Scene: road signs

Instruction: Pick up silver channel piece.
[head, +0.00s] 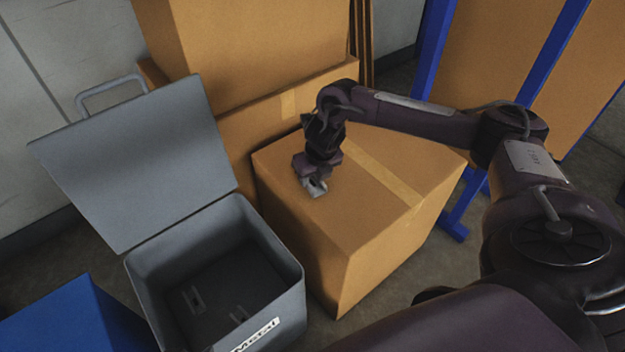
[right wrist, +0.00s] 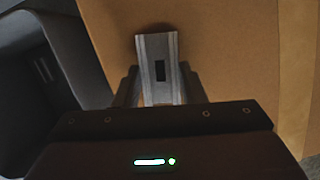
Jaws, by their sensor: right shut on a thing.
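A small silver channel piece (head: 316,188) is at my right gripper, over the top of a cardboard box (head: 390,200). In the right wrist view the channel piece (right wrist: 158,68) lies between the two fingers and has a dark rectangular slot. My right gripper (head: 313,179) points down and is shut on the piece; the wrist view also shows the gripper (right wrist: 157,90). I cannot tell whether the piece still touches the box top. My left gripper is not in view.
An open grey metal bin (head: 290,262), labelled "Metal", stands left of the box, its lid (head: 140,165) raised. Small slotted pieces lie inside. More cardboard boxes (head: 240,45) are stacked behind. A blue container (head: 75,318) is at lower left, and blue posts (head: 432,60) stand at right.

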